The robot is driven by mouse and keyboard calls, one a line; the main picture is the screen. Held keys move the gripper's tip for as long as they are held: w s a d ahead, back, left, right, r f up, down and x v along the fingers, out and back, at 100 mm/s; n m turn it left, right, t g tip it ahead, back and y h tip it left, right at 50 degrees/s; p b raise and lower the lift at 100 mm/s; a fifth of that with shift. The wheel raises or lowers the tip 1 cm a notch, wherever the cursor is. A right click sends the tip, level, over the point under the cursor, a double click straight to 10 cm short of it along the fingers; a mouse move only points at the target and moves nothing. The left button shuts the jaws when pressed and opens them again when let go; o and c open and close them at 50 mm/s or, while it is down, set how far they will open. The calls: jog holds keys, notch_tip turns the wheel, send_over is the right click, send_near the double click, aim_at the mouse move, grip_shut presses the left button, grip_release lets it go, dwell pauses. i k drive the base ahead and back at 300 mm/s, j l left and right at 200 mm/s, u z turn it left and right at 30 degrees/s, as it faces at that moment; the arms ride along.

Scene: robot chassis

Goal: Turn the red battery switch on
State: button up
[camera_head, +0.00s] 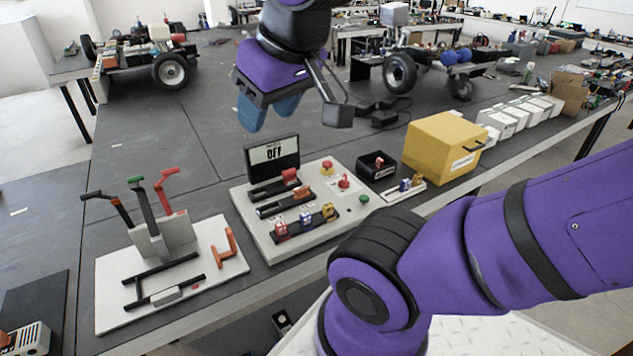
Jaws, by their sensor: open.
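A pale control panel (262,233) lies on the dark table, with a small black screen (273,153) reading "OFF" at its back. Two red knobs stand on its right side: a rear one (328,167) on a yellow base and a front one (344,182) on a pale plate. I cannot tell which is the red battery switch. My gripper (268,110), with blue fingers, is open and empty above and behind the screen, apart from the panel.
A white board (115,270) with upright levers stands left of the panel. A black box (377,167) with a red switch, a small switch block (405,190) and a yellow case (440,145) stand to the right. The table behind the panel is largely clear.

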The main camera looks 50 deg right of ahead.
aim_at(343, 184)
jog(key=z, duration=1.05)
